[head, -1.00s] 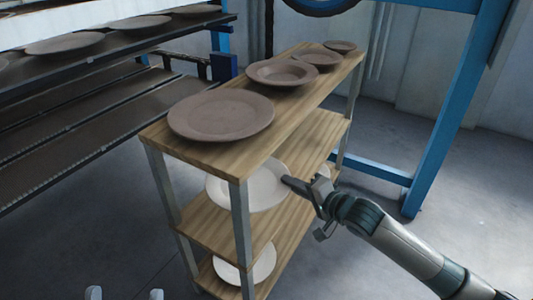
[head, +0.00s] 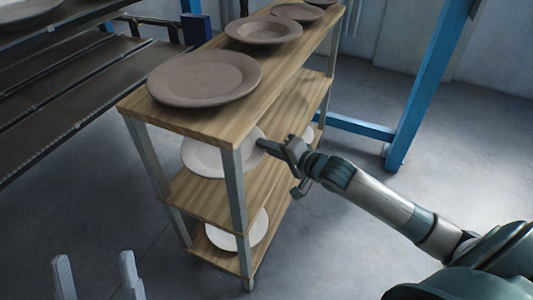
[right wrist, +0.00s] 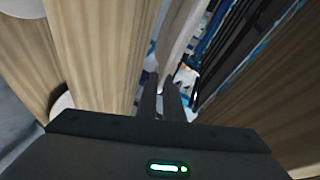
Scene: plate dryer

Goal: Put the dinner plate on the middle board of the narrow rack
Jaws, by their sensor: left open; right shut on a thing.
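The narrow rack (head: 180,122) has a wooden top board, a middle board (head: 205,200) and a low board. A white dinner plate (head: 203,160) is inside the rack at the middle board's level, partly hidden by a front post. I cannot tell whether it touches the board. My right gripper (head: 268,148) reaches in from the right side and is shut on the plate's rim. In the right wrist view the plate (right wrist: 180,38) shows edge-on at the fingertips (right wrist: 163,95). My left gripper (head: 97,272) is open and empty at the bottom left, away from the rack.
Brown plates (head: 205,78) stand along the top board. Another white plate (head: 238,230) lies on the low board. A small white piece (head: 313,133) shows farther back on the middle level. Dark dryer shelves (head: 60,85) stand at left, a blue frame (head: 425,95) at right. Floor on the right is clear.

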